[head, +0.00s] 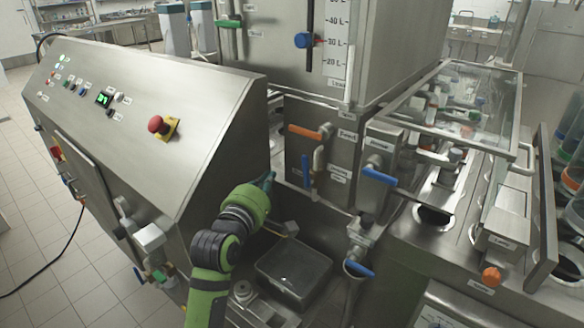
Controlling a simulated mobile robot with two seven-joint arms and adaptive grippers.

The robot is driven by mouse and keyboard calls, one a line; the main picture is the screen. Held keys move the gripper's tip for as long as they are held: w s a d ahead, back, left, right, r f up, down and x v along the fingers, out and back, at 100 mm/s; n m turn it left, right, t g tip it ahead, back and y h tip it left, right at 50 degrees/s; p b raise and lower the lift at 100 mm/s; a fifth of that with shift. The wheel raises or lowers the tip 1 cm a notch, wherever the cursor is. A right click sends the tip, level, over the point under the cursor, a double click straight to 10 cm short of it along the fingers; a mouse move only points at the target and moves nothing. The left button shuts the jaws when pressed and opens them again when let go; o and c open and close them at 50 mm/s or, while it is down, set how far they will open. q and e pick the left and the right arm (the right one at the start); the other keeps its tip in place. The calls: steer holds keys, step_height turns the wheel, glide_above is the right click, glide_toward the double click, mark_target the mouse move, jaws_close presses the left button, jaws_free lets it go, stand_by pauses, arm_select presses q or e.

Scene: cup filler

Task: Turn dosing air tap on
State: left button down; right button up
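Several taps show in the head view, but their labels are too small to read surely, so I cannot tell which is the dosing air tap. A tap with an orange handle (305,132) lies level on the central steel panel. Below it is a blue handle (306,172) pointing down. To the right, another blue handle (379,176) sits on a steel box, and a lower blue lever (360,268) is on a pipe. My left gripper (270,180) is left of the central panel, apart from these handles; its fingers are small and partly hidden. My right gripper is out of view.
A sloped control cabinet (185,90) with a red emergency button (156,124) stands at left. A steel tray (293,272) lies below my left gripper. A glass-topped guard (465,95) and an orange knob (491,277) are at right. Pipes crowd the middle.

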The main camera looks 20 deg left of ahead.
mark_target(306, 172)
arm_select(q)
steer(key=w+p, duration=0.1)
steer(key=w, duration=0.6)
steer(key=d, duration=0.1)
steer(key=s+d+p, duration=0.1)
steer(key=s+d, duration=0.1)
steer(key=d, duration=0.1)
steer(key=shift+r+p, duration=0.1)
steer(key=shift+p, duration=0.2)
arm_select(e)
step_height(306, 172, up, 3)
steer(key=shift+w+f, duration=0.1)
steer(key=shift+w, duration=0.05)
arm_select(q)
steer(key=shift+a, duration=0.1)
steer(key=shift+s+d+r+m+t+p, duration=0.1)
steer(key=shift+s+d+m+t+p, duration=0.1)
steer(key=shift+d+m, duration=0.2)
steer(key=shift+s+d+r+m+t+p, duration=0.1)
steer(key=shift+d+m+p, duration=0.05)
steer(key=shift+d+m, duration=0.25)
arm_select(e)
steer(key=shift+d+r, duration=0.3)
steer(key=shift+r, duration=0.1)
arm_select(q)
steer(key=shift+w+a, duration=0.1)
steer(key=shift+a, duration=0.05)
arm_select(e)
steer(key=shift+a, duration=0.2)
